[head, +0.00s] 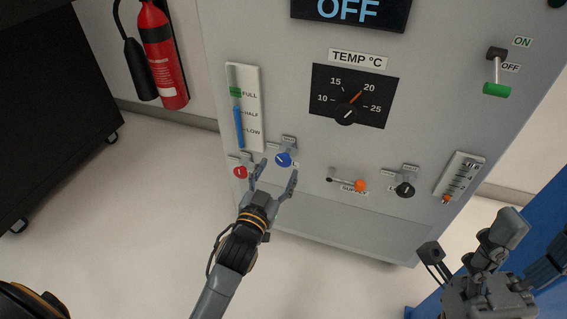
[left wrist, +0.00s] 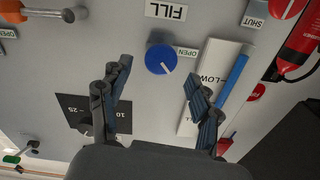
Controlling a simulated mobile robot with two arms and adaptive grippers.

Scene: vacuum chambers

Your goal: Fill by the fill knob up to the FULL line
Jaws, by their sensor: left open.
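The blue fill knob (head: 283,159) is on the grey panel, with a white pointer mark and an OPEN label beside it. The upright level gauge (head: 255,112) stands to its upper left, marked FULL, HALF and LOW. Its blue column (head: 239,128) reaches a little above HALF, below the green band (head: 236,92) at FULL. My left gripper (head: 275,177) is open just below the knob in the head view. In the left wrist view the knob (left wrist: 161,59) shows between and beyond the open fingertips, apart from them. My right gripper (head: 478,250) is at lower right; its opening is unclear.
A red knob (head: 240,171) sits left of the blue one. An orange-ended lever (head: 360,186), a black knob (head: 405,190) and a temperature dial (head: 346,115) are to the right. A fire extinguisher (head: 165,55) hangs at left.

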